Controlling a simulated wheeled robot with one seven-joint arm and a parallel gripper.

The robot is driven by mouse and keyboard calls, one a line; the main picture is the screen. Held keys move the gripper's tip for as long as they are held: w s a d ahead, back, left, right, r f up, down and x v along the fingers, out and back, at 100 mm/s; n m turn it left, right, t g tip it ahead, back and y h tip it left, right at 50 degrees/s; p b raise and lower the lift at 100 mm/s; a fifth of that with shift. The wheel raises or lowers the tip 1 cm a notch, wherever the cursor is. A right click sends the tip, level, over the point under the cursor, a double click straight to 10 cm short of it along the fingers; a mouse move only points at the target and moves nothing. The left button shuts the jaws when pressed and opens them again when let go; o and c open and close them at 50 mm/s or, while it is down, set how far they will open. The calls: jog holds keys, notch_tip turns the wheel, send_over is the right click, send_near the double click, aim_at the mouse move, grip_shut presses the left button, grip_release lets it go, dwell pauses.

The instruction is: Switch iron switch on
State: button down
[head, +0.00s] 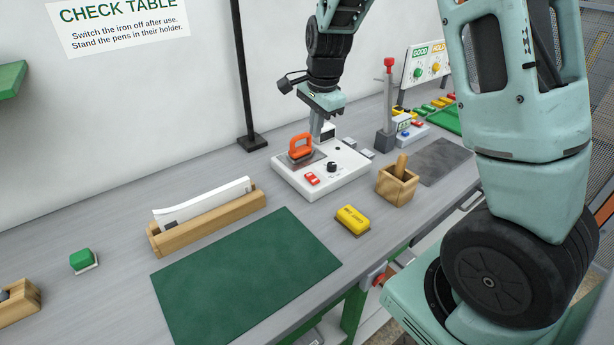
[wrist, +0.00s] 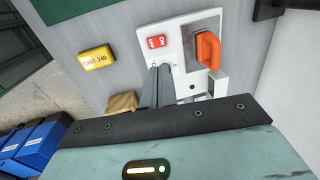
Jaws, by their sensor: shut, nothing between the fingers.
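The iron station is a white box (head: 325,184) on the table, also in the wrist view (wrist: 176,50). Its red switch (head: 312,178) is on the front part of the top; in the wrist view the switch (wrist: 157,42) shows pale markings, too small to tell whether it is on or off. The iron, with an orange handle (head: 300,147), rests on a dark plate on the station; it also shows in the wrist view (wrist: 207,48). My gripper (head: 317,139) is shut and empty, pointing down above the station, apart from the switch. Its fingers (wrist: 158,70) hide part of the station in the wrist view.
A black knob (head: 331,167) is beside the switch. A yellow block (head: 352,220) and a wooden holder (head: 397,186) stand in front and right. A green mat (head: 245,280) lies clear at left front. A red-topped post (head: 388,105) stands right of my gripper.

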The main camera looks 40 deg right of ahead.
aim_at(309, 176)
dwell(0.3)
jog(key=f+p, duration=0.1)
jog(key=f, duration=0.3)
jog(key=w+f+p, duration=0.1)
jog(key=f, duration=0.4)
jog(key=w+f+p, duration=0.1)
jog(key=f, duration=0.4)
jog(key=shift+w, duration=0.1)
